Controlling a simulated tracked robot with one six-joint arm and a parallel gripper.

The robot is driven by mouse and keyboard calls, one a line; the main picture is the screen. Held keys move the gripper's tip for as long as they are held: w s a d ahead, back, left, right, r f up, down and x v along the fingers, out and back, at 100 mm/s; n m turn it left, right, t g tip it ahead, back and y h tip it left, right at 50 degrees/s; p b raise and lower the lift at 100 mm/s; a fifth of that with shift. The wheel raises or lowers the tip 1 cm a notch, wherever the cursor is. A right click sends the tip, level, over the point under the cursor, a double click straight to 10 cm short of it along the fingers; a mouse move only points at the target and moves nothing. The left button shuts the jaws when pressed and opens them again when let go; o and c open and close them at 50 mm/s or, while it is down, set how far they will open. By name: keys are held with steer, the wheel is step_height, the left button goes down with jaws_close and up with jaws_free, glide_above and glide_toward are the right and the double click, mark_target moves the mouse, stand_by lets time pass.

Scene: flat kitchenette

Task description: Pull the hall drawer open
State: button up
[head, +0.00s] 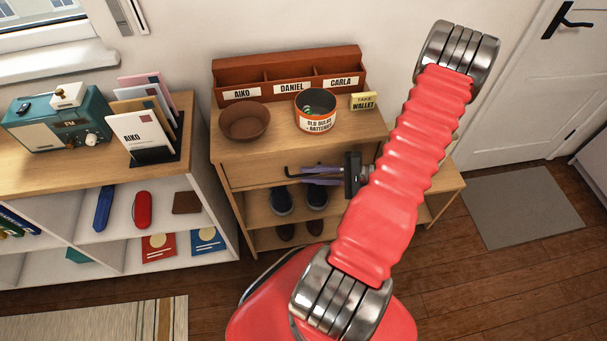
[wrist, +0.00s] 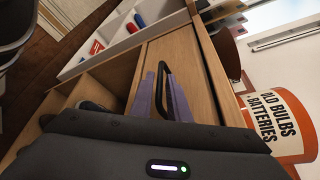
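The hall drawer (head: 243,175) is a plain wooden front under the top of the small hall cabinet, and it looks shut. It also shows in the wrist view (wrist: 183,60). Its dark bar handle (head: 292,175) sticks out to the left of my fingers in the head view and shows as a black loop (wrist: 172,82) in the wrist view. My gripper (head: 318,174) has purple fingers, which also show in the wrist view (wrist: 159,95). They are right at the handle and overlap it. Whether they are closed on the bar is unclear.
On the cabinet top stand a brown bowl (head: 244,123), a bulbs-and-batteries tin (head: 316,114), a wallet sign (head: 363,101) and a letter rack (head: 284,70). Shoes (head: 281,203) sit on shelves below. A white shelf unit (head: 222,225) stands left; a grey mat (head: 522,205) lies right.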

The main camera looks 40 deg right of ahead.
steer(key=shift+x, duration=1.2)
jaws_close()
stand_by(0.6)
steer(key=shift+a, duration=0.1)
